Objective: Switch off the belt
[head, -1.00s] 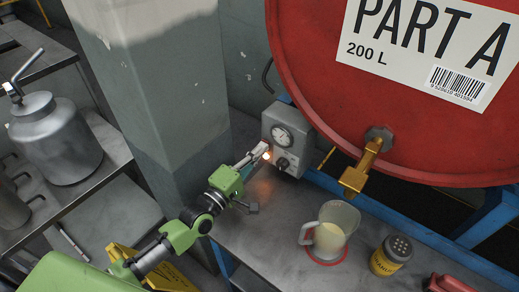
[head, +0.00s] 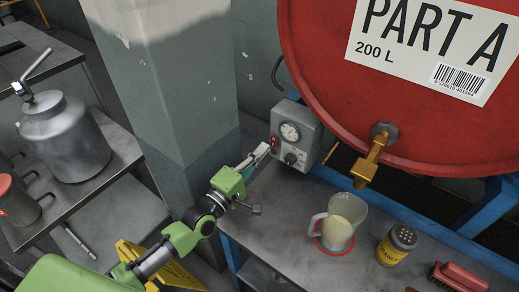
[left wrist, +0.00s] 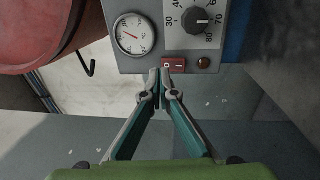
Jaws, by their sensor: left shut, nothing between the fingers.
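A grey control box (head: 303,128) is beside the red drum (head: 420,110). It carries a round gauge (left wrist: 134,34), a black dial knob (left wrist: 197,20), a red rocker switch (left wrist: 174,65) and a small lamp (left wrist: 204,63). The lamp is dark. My left gripper (head: 263,150) is shut and empty, its tips just in front of the box. In the left wrist view its fingertips (left wrist: 160,74) are at the lower left of the switch and cover part of it. I cannot tell whether they touch. My right gripper is not in view.
The drum's brass tap (head: 369,165) overhangs the bench (head: 290,215). A jug (head: 338,222) of pale liquid, a yellow-labelled shaker (head: 396,245) and a red brush (head: 458,276) stand on the bench. A concrete pillar (head: 165,80) rises left of the box.

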